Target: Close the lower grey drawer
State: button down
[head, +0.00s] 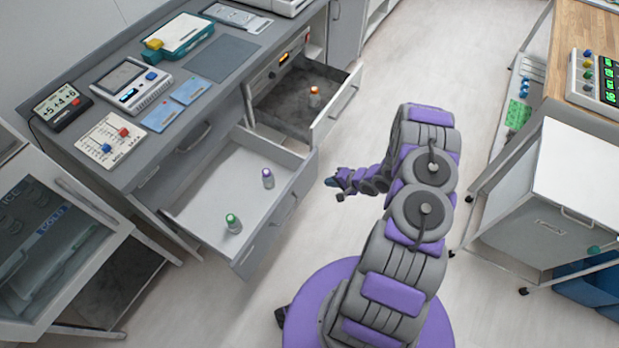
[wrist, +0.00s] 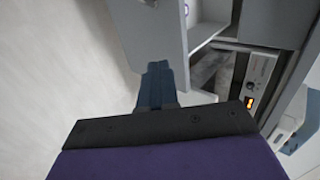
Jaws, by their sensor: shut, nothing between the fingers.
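The lower grey drawer (head: 205,203) stands pulled out of the cabinet at the left in the head view. It has a pale inside and a grey front with a bar handle. A green-capped vial (head: 233,223) and a purple-capped vial (head: 268,178) stand in it. My gripper (head: 332,183) is shut and empty, just right of this drawer's front, with a gap in the head view. In the wrist view, its fingertips (wrist: 157,68) point at a grey drawer front (wrist: 152,40); contact cannot be told.
A second drawer (head: 283,105) with a dark inside is also open, holding an orange-capped vial (head: 314,97). The counter (head: 222,58) carries several devices and cards. A glass-fronted cabinet (head: 45,240) stands at left, a white cart (head: 570,190) at right.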

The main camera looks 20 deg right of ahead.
jog(key=b, duration=0.2)
send_near(299, 178)
notch_tip(299, 178, down, 4)
jog(key=shift+w+a+r, duration=0.1)
jog(key=shift+w+a, duration=1.05)
jog(key=shift+w, duration=0.05)
jog(key=shift+w+a+r+b, duration=0.1)
jog(key=shift+w+a+b, duration=0.25)
jog(key=shift+w+a, duration=0.1)
jog(key=shift+d, duration=0.15)
